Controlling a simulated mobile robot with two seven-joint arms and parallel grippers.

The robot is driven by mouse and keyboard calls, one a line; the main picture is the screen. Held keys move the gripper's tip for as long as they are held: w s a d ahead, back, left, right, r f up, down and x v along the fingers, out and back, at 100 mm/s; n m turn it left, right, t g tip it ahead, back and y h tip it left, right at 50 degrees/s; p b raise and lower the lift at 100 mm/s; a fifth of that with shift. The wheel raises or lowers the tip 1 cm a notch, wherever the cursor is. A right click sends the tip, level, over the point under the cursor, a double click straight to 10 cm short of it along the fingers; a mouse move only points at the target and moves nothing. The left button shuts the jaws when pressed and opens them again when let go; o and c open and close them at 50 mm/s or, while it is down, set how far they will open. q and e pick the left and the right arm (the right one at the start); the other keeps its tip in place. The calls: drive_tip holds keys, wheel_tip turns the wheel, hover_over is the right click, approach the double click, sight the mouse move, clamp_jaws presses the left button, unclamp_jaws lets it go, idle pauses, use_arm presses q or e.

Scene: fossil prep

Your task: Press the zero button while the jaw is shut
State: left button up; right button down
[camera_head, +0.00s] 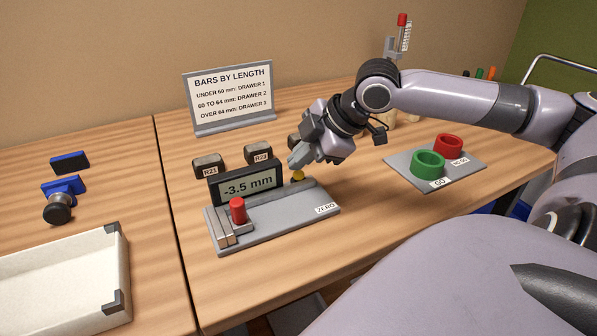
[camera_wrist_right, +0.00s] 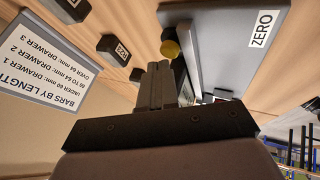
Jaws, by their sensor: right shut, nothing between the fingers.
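The grey measuring gauge (camera_head: 275,225) lies on the table, and its display (camera_head: 248,184) reads -3.5 mm. A red knob (camera_head: 237,210) stands on the sliding jaw (camera_head: 238,229) at its left end; the jaw blocks look close together, with no bar seen between them. The yellow button (camera_head: 298,176) sits near the back edge, left of the ZERO label (camera_head: 326,208). My right gripper (camera_head: 295,165) is shut and empty, fingertips just above and behind the button. The wrist view shows the button (camera_wrist_right: 170,49) just beyond the fingertips (camera_wrist_right: 159,70); contact cannot be told. My left gripper is out of view.
Dark bars R21 (camera_head: 208,166) and R22 (camera_head: 258,153) lie behind the gauge. A sign (camera_head: 231,97) stands at the back. A plate with green (camera_head: 428,163) and red (camera_head: 448,145) rings is right. A white tray (camera_head: 60,285) is front left.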

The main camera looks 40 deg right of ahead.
sight(301, 174)
drive_tip(key=shift+f, duration=0.5)
idle(0.7)
drive_tip(key=shift+r+p, duration=0.9)
drive_tip(key=shift+p, duration=0.05)
drive_tip(key=shift+r+p, duration=0.85)
drive_tip(key=shift+p, duration=0.15)
wheel_tip(301, 174, up, 4)
drive_tip(key=p, duration=0.4)
drive_tip(key=shift+f, duration=0.35)
